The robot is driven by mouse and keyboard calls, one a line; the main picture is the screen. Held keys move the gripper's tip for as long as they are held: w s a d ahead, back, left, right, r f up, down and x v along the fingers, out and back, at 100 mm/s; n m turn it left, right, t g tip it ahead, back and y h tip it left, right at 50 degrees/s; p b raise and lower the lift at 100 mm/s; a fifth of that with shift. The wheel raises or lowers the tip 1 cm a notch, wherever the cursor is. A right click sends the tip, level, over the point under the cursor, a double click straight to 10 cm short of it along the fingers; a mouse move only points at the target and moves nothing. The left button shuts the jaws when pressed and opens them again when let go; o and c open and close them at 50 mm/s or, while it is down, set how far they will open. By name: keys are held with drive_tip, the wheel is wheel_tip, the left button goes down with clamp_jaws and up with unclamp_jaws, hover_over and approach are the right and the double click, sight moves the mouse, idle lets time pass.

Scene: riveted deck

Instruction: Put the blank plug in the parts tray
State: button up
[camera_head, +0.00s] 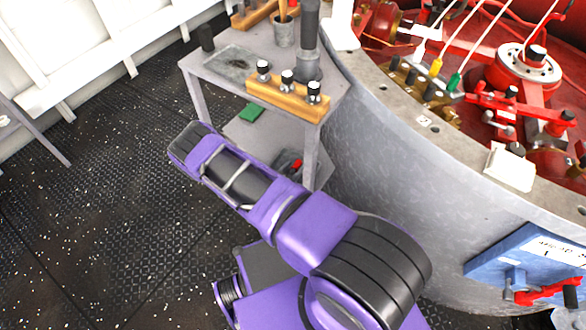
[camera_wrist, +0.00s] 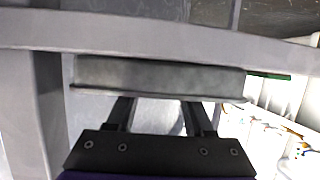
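I cannot pick out the blank plug for certain in either view. In the wrist view my gripper (camera_wrist: 158,104) has its two dark fingers apart, with only a pale grey surface showing between them. A grey, flat-sided slab or tray-like piece (camera_wrist: 160,75) lies just beyond the fingers and covers their tips; I cannot tell if it is the parts tray. In the head view my gripper is hidden. A shallow dark tray (camera_head: 279,161) with a red item on it is partly visible on the lower shelf, near my arm.
A green piece (camera_head: 252,112) lies on the lower shelf (camera_head: 240,132). The curved grey housing (camera_head: 375,150) bounds the right; floor is clear left.

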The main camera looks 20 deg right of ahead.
drive_tip(key=shift+o, duration=0.5)
drive_tip(key=shift+r, duration=0.25)
drive_tip(key=p+v, duration=0.1)
drive_tip(key=v, duration=1.1)
drive_tip(key=shift+f, duration=0.1)
